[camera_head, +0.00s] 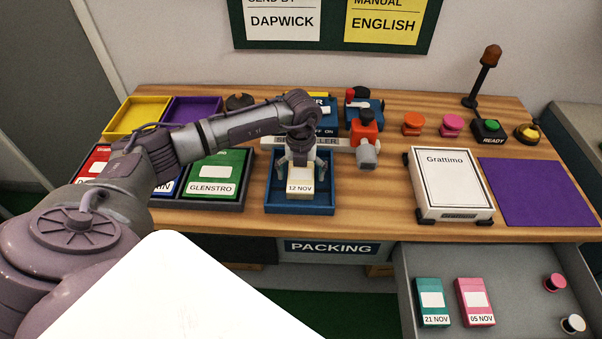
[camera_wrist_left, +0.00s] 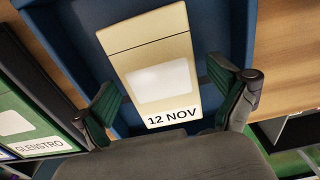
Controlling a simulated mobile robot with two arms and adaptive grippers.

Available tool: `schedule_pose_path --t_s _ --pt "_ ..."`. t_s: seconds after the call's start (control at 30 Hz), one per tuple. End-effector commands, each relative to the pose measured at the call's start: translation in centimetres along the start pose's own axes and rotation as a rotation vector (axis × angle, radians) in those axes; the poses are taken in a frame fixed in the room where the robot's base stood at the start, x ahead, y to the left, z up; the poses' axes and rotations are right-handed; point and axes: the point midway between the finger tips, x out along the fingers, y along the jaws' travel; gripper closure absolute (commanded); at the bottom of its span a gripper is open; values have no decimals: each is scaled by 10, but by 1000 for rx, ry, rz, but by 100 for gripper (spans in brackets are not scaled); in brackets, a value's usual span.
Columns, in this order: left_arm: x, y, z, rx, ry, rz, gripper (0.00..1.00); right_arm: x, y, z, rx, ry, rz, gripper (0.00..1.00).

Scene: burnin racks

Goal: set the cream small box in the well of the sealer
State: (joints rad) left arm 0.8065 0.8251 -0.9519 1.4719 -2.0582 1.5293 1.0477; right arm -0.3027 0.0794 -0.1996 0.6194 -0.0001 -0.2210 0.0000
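The cream small box (camera_head: 299,187), marked "12 NOV", is in the blue open well (camera_head: 323,208) at the bench's middle, in front of the partly hidden sealer label (camera_head: 330,143). My left gripper (camera_head: 297,172) is directly above the box and hides its far part in the head view. In the left wrist view the box (camera_wrist_left: 160,75) lies label up inside the blue walls (camera_wrist_left: 226,30). The open fingers (camera_wrist_left: 170,103) stand on either side of it, with gaps showing. My right gripper is in neither view.
Trays with a green GLENSTRO box (camera_head: 217,172) stand left of the well. A red-and-grey device (camera_head: 366,140) is close behind right. A white Grattimo box (camera_head: 450,180) and purple mat (camera_head: 540,190) are further right. Below, an open drawer (camera_head: 515,265) holds teal and pink boxes.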

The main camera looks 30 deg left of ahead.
Motion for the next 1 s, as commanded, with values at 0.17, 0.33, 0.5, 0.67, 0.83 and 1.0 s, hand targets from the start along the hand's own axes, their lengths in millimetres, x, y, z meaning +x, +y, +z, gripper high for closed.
schedule_pose_path --t_s 0.17,0.33,0.5,0.67,0.83,1.0 --pt "0 0 0 0 0 0 3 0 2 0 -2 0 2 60" --pt "-7 -1 1 0 -2 -2 3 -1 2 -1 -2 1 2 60" --pt "-35 0 1 1 -5 -3 3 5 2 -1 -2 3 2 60" --pt "-70 -1 1 1 -5 -3 3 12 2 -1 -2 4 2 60" --pt "-102 0 1 0 -4 -2 3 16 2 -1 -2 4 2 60" --pt "-119 0 0 0 -1 0 3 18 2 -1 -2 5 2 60"
